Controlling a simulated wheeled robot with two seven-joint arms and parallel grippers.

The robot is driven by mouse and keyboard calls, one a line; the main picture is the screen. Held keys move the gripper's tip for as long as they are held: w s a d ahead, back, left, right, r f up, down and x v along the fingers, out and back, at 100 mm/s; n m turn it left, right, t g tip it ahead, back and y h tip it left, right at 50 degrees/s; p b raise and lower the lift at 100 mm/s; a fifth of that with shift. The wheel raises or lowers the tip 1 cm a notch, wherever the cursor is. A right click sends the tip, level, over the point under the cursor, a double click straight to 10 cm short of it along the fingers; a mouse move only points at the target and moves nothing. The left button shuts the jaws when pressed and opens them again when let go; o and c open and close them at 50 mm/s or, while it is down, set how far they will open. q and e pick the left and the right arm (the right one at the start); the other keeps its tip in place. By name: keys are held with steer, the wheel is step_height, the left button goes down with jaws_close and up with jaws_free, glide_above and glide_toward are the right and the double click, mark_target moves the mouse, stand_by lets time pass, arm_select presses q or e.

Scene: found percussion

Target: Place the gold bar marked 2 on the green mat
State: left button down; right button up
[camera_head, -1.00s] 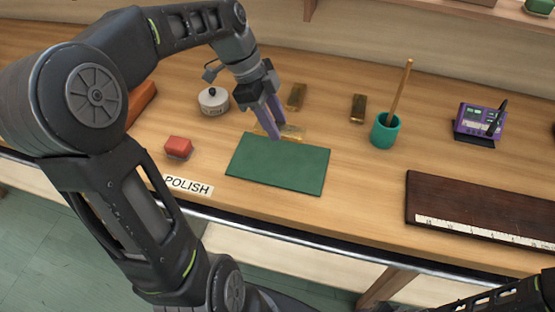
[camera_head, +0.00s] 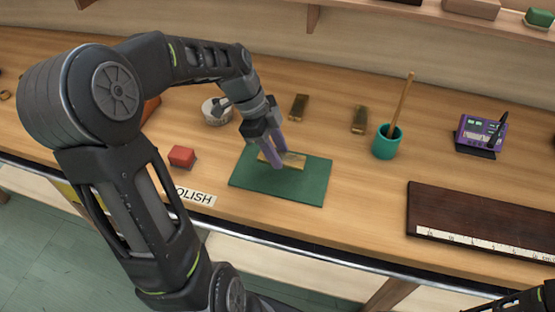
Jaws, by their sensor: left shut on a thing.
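The green mat (camera_head: 300,187) lies flat on the wooden workbench, near its front edge. My left gripper (camera_head: 275,162) is over the mat's back part, with its purple fingers shut on a gold bar (camera_head: 294,161).
A red block (camera_head: 182,156) and a POLISH label (camera_head: 194,197) are left of the mat. A white round container (camera_head: 214,112) stands behind. Right are a teal cup (camera_head: 386,143) with a stick, a purple device (camera_head: 480,134) and a dark board (camera_head: 480,215) with a ruler.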

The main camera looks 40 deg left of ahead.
arm_select(q)
step_height(320, 180, down, 3)
steer(key=shift+f, duration=0.15)
steer(key=shift+f+p, duration=0.2)
steer(key=shift+p, duration=0.1)
steer(key=shift+f, duration=0.15)
steer(key=c, duration=0.9)
jaws_free()
steer(key=shift+r, duration=0.25)
steer(key=b+v, duration=0.2)
steer(key=v, duration=0.9)
steer(key=shift+s+a+r, duration=0.1)
steer(key=shift+r, duration=0.3)
